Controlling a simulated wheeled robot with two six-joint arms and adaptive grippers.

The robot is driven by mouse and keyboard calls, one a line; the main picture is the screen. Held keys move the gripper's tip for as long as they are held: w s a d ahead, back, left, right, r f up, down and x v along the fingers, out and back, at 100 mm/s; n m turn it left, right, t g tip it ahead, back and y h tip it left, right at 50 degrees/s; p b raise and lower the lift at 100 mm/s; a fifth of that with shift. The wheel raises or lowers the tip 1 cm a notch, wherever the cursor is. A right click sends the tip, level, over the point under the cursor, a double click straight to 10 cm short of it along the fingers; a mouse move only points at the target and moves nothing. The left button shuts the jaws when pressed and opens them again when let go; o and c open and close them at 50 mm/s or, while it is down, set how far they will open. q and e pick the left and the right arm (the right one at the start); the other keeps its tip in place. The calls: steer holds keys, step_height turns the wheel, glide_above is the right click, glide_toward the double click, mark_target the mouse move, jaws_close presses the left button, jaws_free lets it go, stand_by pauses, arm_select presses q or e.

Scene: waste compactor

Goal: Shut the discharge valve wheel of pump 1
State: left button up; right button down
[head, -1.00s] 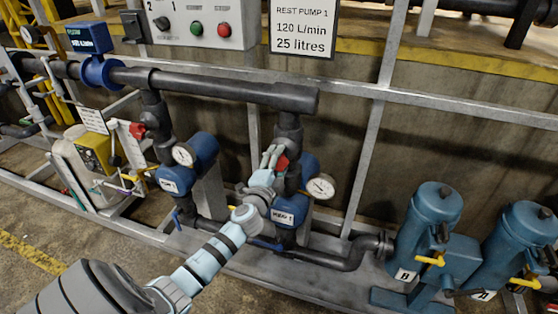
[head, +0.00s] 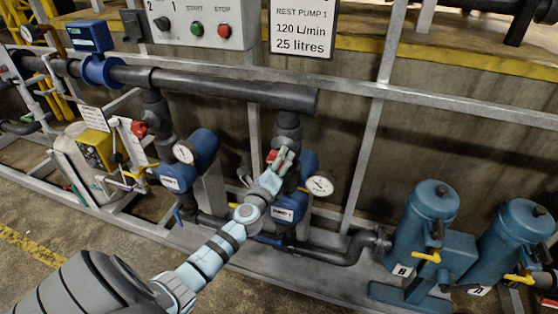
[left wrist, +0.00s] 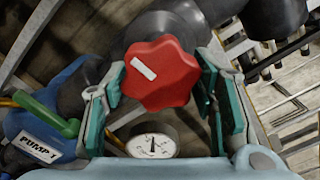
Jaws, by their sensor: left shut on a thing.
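The red discharge valve wheel (left wrist: 162,74) of pump 1 fills the middle of the left wrist view, with a white mark on its upper left. In the head view only a small red part of the wheel (head: 271,156) shows beside my fingers. My left gripper (head: 282,160) is shut on the wheel, with a green-padded finger on each side of it in the left wrist view (left wrist: 161,88). Pump 1 (head: 283,207) is blue, with its label facing out, below the valve. Its label also shows in the left wrist view (left wrist: 40,145).
A white-faced gauge (head: 320,186) sits beside pump 1. A second blue pump (head: 188,160) with a red valve wheel (head: 139,129) stands to the left. A dark horizontal pipe (head: 220,86) runs above. Blue filter housings (head: 425,225) with yellow handles stand at the right.

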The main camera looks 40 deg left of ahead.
arm_select(q)
steer(key=m, duration=0.2)
steer(key=m+p, duration=0.1)
steer(key=m, duration=0.2)
steer(key=shift+s+f+m, duration=0.1)
steer(key=shift+f+m, duration=0.1)
steer(key=shift+m, duration=0.1)
steer(key=m+p, duration=0.1)
steer(key=m, duration=0.3)
steer(key=shift+a, duration=0.15)
steer(key=m, duration=0.5)
steer(key=shift+a+p, duration=0.1)
steer(key=shift+p, duration=0.3)
steer(key=m+p, duration=0.1)
steer(key=m, duration=0.3)
steer(key=shift+s+a+m, duration=0.1)
steer(key=shift+m, duration=0.3)
steer(key=o, duration=1.2)
steer(key=shift+r, duration=0.1)
